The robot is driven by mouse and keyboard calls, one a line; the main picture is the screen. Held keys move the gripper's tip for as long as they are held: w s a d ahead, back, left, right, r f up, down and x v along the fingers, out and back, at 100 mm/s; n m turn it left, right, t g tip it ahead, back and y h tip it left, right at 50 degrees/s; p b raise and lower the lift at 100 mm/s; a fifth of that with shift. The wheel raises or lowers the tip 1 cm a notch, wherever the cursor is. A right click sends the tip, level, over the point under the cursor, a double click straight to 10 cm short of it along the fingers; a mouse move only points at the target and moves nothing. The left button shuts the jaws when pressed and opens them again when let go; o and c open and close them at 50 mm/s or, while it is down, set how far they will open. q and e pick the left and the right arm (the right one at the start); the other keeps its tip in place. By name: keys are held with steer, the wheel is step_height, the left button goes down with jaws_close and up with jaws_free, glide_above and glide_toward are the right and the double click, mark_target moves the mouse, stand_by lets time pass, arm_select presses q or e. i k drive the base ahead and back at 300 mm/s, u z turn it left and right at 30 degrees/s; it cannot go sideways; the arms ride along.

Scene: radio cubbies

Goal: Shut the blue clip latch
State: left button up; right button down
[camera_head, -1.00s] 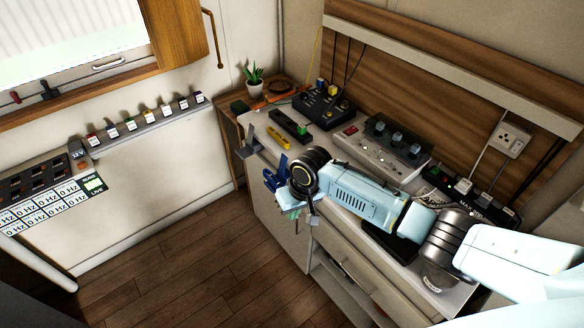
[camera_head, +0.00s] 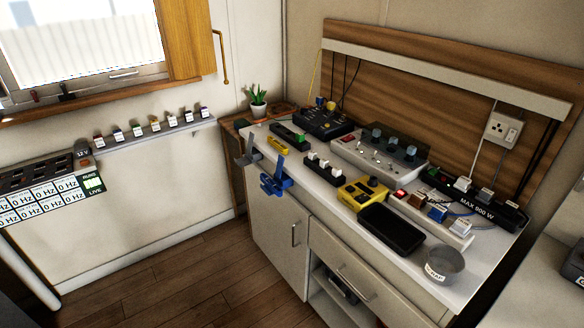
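The blue clip (camera_head: 275,180) is fixed at the front edge of the white countertop (camera_head: 290,219), towards its left end. It has an upright blue part and a lower blue part that hangs over the edge. The view is too small to tell whether its latch is open or shut. A similar grey clip (camera_head: 247,152) sits on the same edge to its left. Neither of my grippers is in view, and nothing covers the blue clip.
A yellow device (camera_head: 362,191), a black tablet (camera_head: 391,229) and a grey round cup (camera_head: 444,266) stand to the right on the counter. A small black switch strip (camera_head: 325,169) is close behind the blue clip. The floor in front is clear.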

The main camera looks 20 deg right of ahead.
mark_target(280, 159)
steer(key=u, duration=0.7)
steer(key=i, duration=0.8)
steer(key=z, duration=0.5)
